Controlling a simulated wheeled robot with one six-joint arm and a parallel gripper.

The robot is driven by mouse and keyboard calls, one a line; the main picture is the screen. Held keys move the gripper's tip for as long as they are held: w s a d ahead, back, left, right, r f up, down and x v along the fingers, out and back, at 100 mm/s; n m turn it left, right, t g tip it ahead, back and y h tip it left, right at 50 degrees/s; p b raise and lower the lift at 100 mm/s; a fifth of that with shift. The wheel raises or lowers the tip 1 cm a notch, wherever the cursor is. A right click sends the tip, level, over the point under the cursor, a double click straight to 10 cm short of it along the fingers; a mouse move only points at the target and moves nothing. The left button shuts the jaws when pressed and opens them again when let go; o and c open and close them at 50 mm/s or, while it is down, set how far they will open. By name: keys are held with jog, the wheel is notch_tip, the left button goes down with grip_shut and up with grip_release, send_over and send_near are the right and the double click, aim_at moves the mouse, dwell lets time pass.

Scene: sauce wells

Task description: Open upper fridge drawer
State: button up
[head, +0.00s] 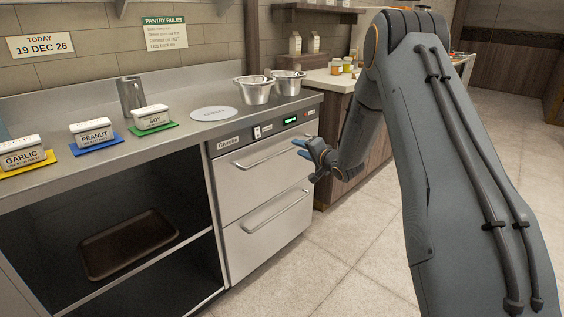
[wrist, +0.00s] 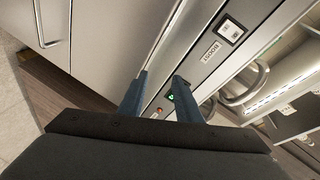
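The upper fridge drawer (head: 245,190) is a closed steel front below the control panel in the head view. Its horizontal bar handle (head: 262,157) runs across the top part. My gripper (head: 300,148) has blue fingers and is at the handle's right end. In the wrist view my gripper (wrist: 161,77) has its two fingers apart, with nothing clearly held between them. A pale strip runs down toward the fingers there; I cannot tell whether it is the upper handle. The lower drawer (head: 265,240) is closed too.
The control panel (head: 268,130) sits just above the drawer; its switch (wrist: 231,30) shows in the wrist view. Two metal pots (head: 255,90) and a white disc (head: 214,113) stand on the counter. An open shelf holds a brown tray (head: 130,245). The floor (head: 350,270) in front is clear.

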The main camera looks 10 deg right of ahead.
aim_at(283, 152)
notch_tip(283, 152, down, 6)
jog(key=w+a+m+t+y+b, duration=0.1)
jog(key=y+b, duration=0.2)
jog(key=y, duration=0.4)
jog(key=b+x, duration=0.1)
jog(key=x, duration=0.7)
jog(key=shift+s, duration=0.1)
jog(key=shift+c, duration=0.3)
grip_shut()
